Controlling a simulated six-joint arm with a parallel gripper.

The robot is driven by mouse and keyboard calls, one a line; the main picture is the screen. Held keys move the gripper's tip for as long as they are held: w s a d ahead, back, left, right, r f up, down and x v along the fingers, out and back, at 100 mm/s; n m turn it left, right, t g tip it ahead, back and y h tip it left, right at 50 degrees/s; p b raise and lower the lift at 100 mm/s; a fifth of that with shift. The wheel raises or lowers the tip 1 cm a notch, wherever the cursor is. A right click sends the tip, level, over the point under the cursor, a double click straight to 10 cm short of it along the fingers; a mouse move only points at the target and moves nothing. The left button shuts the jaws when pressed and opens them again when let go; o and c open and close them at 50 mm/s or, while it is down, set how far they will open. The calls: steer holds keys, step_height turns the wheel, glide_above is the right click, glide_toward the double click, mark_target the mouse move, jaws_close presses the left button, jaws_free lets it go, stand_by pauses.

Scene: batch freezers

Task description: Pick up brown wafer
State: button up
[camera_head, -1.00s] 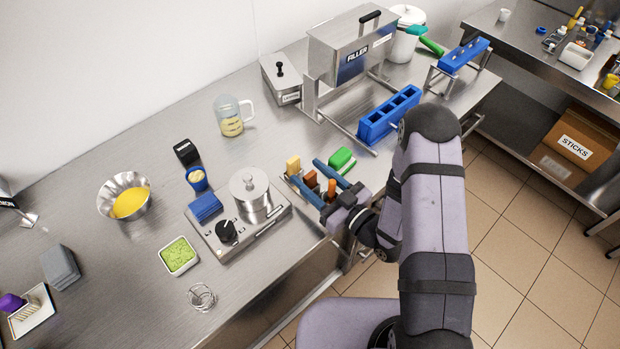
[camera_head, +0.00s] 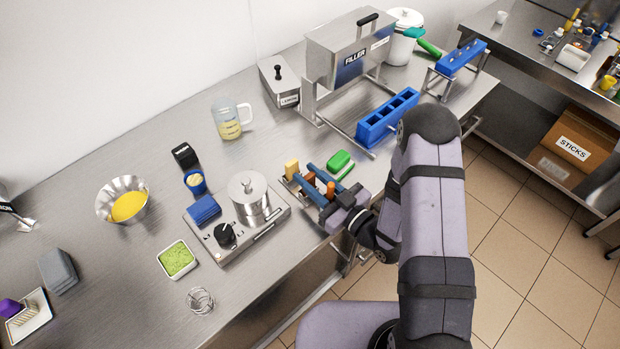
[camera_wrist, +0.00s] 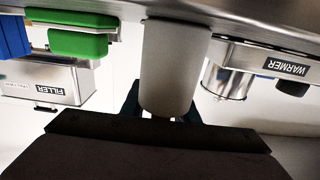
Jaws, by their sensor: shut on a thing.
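The brown wafer (camera_head: 309,178) stands between the fingertips of my gripper (camera_head: 304,173) in the head view, in a low metal holder at the counter's front edge. My gripper is shut on it, with one dark blue finger on each side. A yellow wafer (camera_head: 292,168) stands just left of the fingertips. An orange-brown piece (camera_head: 331,188) shows between the fingers, closer to the palm. In the wrist view, a pale rounded piece (camera_wrist: 175,65) fills the middle before the dark fingers; I cannot tell which piece it is.
A green-topped block (camera_head: 340,160) lies just behind my gripper. The warmer with its lidded pot (camera_head: 250,195) stands close on the left. A blue mould (camera_head: 388,118) and the filler (camera_head: 345,55) stand behind. Clear counter lies between the jug (camera_head: 230,118) and the holder.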

mark_target(310, 177)
steer(key=shift+r+b, duration=0.55)
steer(key=shift+r, duration=4.1)
